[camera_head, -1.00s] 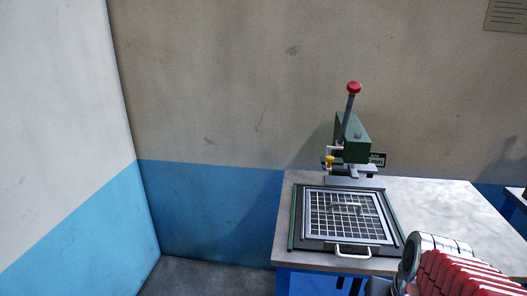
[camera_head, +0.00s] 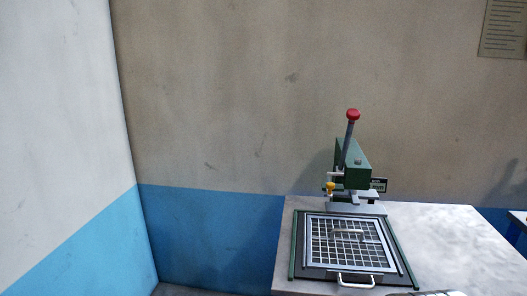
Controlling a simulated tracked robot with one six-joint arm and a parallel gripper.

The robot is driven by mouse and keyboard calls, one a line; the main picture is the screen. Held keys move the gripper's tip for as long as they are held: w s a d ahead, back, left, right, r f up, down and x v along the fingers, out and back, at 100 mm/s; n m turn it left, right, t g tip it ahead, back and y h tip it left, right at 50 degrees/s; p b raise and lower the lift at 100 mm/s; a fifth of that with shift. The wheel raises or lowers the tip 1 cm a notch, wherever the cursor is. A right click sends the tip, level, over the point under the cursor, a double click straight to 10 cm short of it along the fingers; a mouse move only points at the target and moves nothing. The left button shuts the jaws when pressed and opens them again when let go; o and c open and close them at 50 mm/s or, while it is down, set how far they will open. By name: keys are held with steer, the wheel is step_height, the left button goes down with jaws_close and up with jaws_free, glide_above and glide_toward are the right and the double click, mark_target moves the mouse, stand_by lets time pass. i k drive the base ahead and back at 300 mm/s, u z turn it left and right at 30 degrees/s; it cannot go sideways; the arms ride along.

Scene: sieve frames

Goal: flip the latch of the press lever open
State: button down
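The press is a green body (camera_head: 352,163) on a grey base at the back of the table. Its lever (camera_head: 350,134) stands nearly upright with a red knob (camera_head: 353,115) on top. A small yellow part (camera_head: 330,188), which may be the latch, sits on the press's left side below the lever; it is too small to tell its state. My gripper does not show clearly; only a pale sliver of something, perhaps my arm, shows at the bottom edge.
A sieve frame (camera_head: 309,255) with a wire grid and a front handle (camera_head: 355,284) lies in a green-edged holder (camera_head: 294,260) before the press. The table top (camera_head: 450,240) is clear to the right. A wall (camera_head: 220,120) stands close behind.

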mark_target(330, 186)
steer(key=k, duration=1.35)
steer(key=z, duration=0.25)
steer(key=i, duration=1.25)
steer(key=u, duration=0.6)
steer(key=i, duration=0.7)
steer(key=u, duration=0.5)
